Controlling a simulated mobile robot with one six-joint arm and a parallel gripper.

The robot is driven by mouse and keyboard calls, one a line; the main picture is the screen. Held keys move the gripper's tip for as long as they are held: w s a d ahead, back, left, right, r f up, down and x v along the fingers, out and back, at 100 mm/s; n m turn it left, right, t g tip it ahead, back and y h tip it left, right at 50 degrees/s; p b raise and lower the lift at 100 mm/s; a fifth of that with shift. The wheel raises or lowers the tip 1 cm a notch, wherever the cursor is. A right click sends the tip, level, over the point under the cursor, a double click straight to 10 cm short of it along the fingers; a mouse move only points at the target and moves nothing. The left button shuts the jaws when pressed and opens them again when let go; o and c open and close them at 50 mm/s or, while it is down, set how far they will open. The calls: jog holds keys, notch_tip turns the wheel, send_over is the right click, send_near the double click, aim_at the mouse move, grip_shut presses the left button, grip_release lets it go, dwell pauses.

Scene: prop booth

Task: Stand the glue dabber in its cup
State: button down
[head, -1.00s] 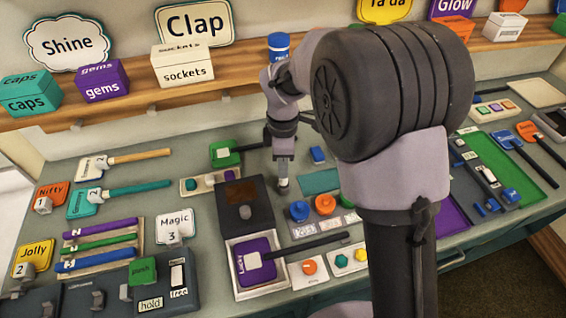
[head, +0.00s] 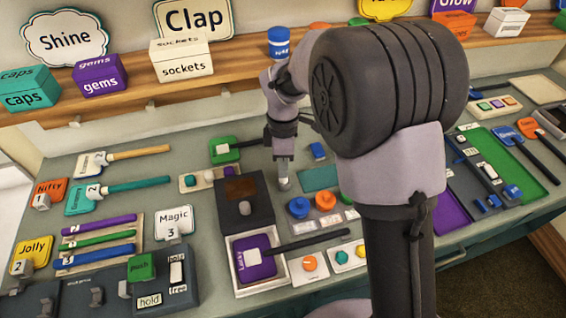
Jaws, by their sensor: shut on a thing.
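My gripper (head: 284,174) points straight down over the middle of the bench, just right of a dark box with a brown panel. It is shut on a small pale thing (head: 284,185), which I take to be the glue dabber. Only a little of it shows below the fingers. I cannot tell whether its lower end touches the bench or sits in something. I cannot make out the dabber's cup; it may be hidden at the gripper's tip or behind my arm.
The dark box (head: 262,208) stands close left of the gripper. A teal mat (head: 320,178), a blue knob (head: 298,207) and an orange knob (head: 325,201) lie to its right. A purple Lucky paddle (head: 255,259) lies in a white tray in front. Signs and paddles crowd the left.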

jog(key=shift+f, duration=0.85)
dwell(1.6)
jog(key=c, duration=1)
grip_release()
jog(key=shift+o, duration=0.2)
notch_tip(320, 180, up, 8)
jog(key=p, duration=0.7)
jog(key=shift+r+p, duration=0.1)
jog(key=shift+p, duration=0.25)
